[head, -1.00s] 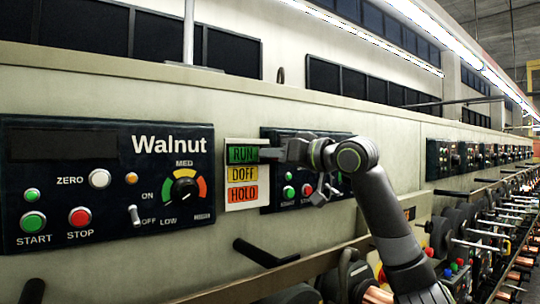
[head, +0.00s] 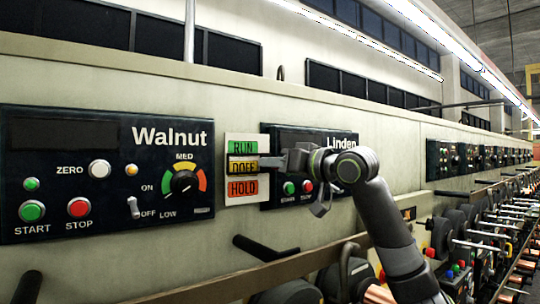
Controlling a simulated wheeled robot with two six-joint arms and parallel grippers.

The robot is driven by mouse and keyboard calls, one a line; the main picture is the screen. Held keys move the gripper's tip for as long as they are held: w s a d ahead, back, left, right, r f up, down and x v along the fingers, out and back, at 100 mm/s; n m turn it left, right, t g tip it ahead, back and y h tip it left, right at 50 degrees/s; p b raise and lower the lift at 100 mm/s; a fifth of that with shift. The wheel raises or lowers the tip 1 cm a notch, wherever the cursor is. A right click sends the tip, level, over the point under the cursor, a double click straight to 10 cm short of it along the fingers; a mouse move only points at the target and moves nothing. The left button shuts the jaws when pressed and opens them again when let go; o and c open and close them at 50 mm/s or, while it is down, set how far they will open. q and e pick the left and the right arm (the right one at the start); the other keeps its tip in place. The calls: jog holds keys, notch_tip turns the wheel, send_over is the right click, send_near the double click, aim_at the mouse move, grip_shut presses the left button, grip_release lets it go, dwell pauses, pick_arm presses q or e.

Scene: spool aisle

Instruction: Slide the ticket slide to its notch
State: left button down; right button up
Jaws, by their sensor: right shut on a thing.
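The ticket board (head: 232,200) is a pale upright plate with a green RUN, a yellow DOFF and an orange HOLD label stacked top to bottom. The ticket slide (head: 243,159) looks like a thin grey bar across the board, at the upper part of the DOFF label. My right gripper (head: 270,162) reaches in from the right and is shut on the slide's right end. Its jaws hide that end and the notches cannot be made out. My left gripper is out of view.
The Walnut panel (head: 105,215) with knob, buttons and switch is left of the board. The Linden panel (head: 300,140) is behind my right gripper. A black handle (head: 262,250) sticks out below, and spindles (head: 480,245) line the right side.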

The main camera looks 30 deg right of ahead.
jog(key=shift+f+b, duration=2.1)
jog(key=shift+f, duration=0.8)
jog(key=o, duration=1.1)
jog(key=shift+c, duration=0.2)
jog(key=shift+s+d+b, duration=0.2)
jog(key=shift+s+b, duration=0.15)
jog(key=shift+s, duration=0.1)
jog(key=b+v, duration=0.8)
jog(key=v, duration=0.8)
jog(key=shift+s+b, duration=0.2)
jog(key=shift+b, duration=0.2)
